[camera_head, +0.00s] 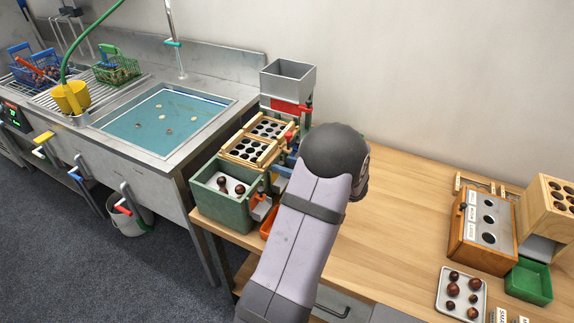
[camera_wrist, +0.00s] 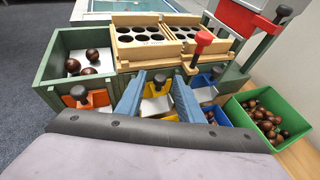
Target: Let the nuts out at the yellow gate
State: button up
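The yellow gate (camera_wrist: 158,112) shows in the wrist view below the wooden hole trays, partly hidden behind my gripper. My gripper (camera_wrist: 157,98) has two blue fingers, open, one on each side of the yellow gate and the knob. A clear gap shows between fingers and knob; contact cannot be seen. In the head view my arm hides the gripper and the yellow gate. Chestnuts (camera_wrist: 91,55) lie in the green bin (camera_wrist: 48,58) at the left.
An orange gate (camera_wrist: 82,97) is at left and a blue gate (camera_wrist: 204,82) at right, each with a black knob. A red-knobbed lever (camera_wrist: 200,40) rises behind. A green crate (camera_wrist: 240,103) of chestnuts stands right. The wooden table (camera_head: 390,210) is clear in the middle.

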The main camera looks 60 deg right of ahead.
grip_shut()
jog(key=shift+d+r+p, duration=0.1)
jog(key=shift+r+p, duration=0.85)
jog(key=shift+r, duration=0.9)
grip_release()
jog(key=b+v, duration=0.1)
jog(key=v, duration=0.6)
jog(key=shift+s, duration=0.15)
